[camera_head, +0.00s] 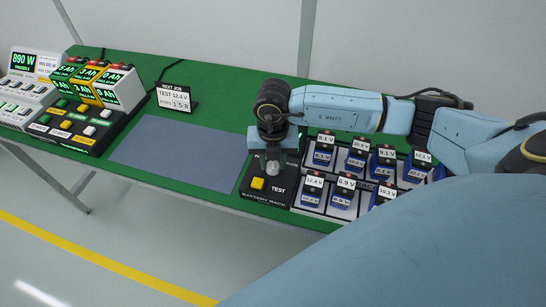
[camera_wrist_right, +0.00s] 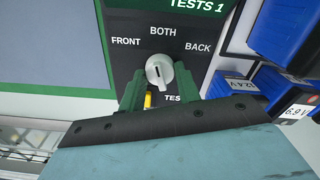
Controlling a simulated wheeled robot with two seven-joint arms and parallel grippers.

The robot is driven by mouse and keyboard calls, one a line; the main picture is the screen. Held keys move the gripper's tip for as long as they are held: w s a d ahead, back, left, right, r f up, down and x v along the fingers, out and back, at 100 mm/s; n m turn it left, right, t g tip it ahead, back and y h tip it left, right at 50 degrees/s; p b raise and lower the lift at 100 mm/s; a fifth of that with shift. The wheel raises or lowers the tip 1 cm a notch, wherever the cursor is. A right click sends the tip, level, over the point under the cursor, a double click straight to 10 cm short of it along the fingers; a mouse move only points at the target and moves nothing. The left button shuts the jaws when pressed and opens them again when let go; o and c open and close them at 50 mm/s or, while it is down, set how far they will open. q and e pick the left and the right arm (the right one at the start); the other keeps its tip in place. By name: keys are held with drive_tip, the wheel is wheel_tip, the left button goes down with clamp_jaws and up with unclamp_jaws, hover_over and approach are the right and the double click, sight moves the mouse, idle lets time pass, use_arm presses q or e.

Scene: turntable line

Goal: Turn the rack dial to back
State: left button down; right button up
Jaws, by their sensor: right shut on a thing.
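The rack dial (camera_wrist_right: 158,68) is a light grey round knob on the black panel of the battery rack (camera_head: 250,196). The labels FRONT, BOTH and BACK arc above it from left to right in the right wrist view. The dark mark on the knob looks to point up, about toward BOTH; its exact angle is hard to tell. My right gripper (camera_wrist_right: 160,88) has its green fingers on either side of the dial and is shut on it. In the head view the right gripper (camera_head: 273,160) points down onto the panel. My left gripper is out of view.
A yellow button (camera_head: 257,184) marked TEST sits just in front of the dial. Blue batteries with voltage tags (camera_head: 345,184) fill the rack on the right. A grey-blue mat (camera_head: 180,152) lies clear on the left, with a sign (camera_head: 175,98) behind it.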

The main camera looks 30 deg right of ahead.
sight(273, 163)
drive_tip(key=m+p, duration=0.3)
drive_tip(key=m, duration=0.3)
drive_tip(key=shift+r, duration=0.15)
drive_tip(key=m+p, duration=0.2)
drive_tip(key=m, duration=0.2)
drive_tip(key=shift+m+p, duration=1.2)
drive_tip(key=shift+m, duration=0.7)
drive_tip(key=o, duration=1)
wheel_tip(273, 163, up, 13)
drive_tip(key=shift+r, duration=0.1)
